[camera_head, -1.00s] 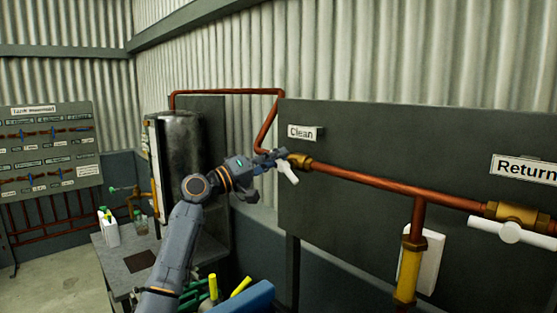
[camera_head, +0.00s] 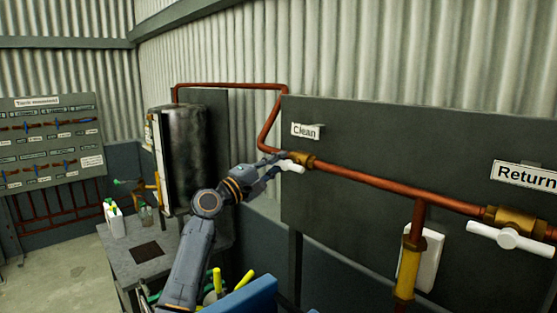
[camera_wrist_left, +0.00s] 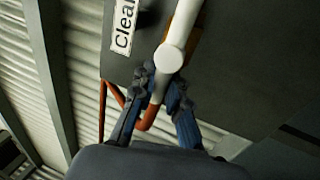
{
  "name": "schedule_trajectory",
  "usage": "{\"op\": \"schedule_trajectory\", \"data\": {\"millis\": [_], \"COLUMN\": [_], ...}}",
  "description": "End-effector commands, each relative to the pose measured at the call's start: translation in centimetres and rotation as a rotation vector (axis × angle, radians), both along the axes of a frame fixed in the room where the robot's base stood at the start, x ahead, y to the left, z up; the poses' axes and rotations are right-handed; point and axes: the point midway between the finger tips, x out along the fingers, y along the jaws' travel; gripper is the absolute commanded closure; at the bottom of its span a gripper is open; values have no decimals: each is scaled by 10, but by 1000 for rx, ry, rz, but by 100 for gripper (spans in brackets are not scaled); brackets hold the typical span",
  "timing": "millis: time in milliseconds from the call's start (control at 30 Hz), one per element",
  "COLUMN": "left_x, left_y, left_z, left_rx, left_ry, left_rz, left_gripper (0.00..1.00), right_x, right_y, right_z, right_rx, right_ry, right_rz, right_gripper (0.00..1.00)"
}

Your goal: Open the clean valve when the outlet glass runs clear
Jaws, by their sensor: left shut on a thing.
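The clean valve has a brass body (camera_head: 301,158) and a white handle (camera_head: 292,166), under the "Clean" sign (camera_head: 305,131). My left gripper (camera_head: 274,166) is shut on this handle. In the left wrist view the fingers (camera_wrist_left: 160,88) stand on either side of the white handle (camera_wrist_left: 172,58), which lies roughly along the copper pipe behind it. The upright glass (camera_head: 408,270) below the pipe tee looks yellow, with a white plate (camera_head: 430,262) behind it. Whether it is the outlet glass I cannot tell. My right gripper is out of view.
The "Return" valve's white handle (camera_head: 509,236) sits at the right on the same copper pipe (camera_head: 390,187). A dark tank (camera_head: 185,150) and grey table (camera_head: 135,262) with bottles (camera_head: 114,219) stand at the left. A blue bin (camera_head: 245,299) is low in front.

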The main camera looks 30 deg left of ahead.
Motion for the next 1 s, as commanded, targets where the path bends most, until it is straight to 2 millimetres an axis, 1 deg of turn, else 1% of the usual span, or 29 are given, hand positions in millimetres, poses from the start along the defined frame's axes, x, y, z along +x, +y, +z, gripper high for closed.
{"op": "schedule_trajectory", "data": {"millis": [400,433,533,867,967,1000], "left_x": [0,0,0,-1,-8,-13], "left_y": [1,1,0,1,3,5], "left_z": [-1,-1,-1,-1,-4,-6], "left_rx": [-11,-11,-10,-8,-6,-6], "left_ry": [4,4,3,3,4,4], "left_rz": [0,0,0,0,1,1], "left_gripper": [100,84,63,63,63,63], "right_x": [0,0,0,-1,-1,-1], "right_y": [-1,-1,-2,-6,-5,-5], "right_z": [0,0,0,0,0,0], "right_rx": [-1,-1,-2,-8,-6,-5], "right_ry": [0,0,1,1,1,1], "right_rz": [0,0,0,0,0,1], "right_gripper": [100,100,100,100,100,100]}}
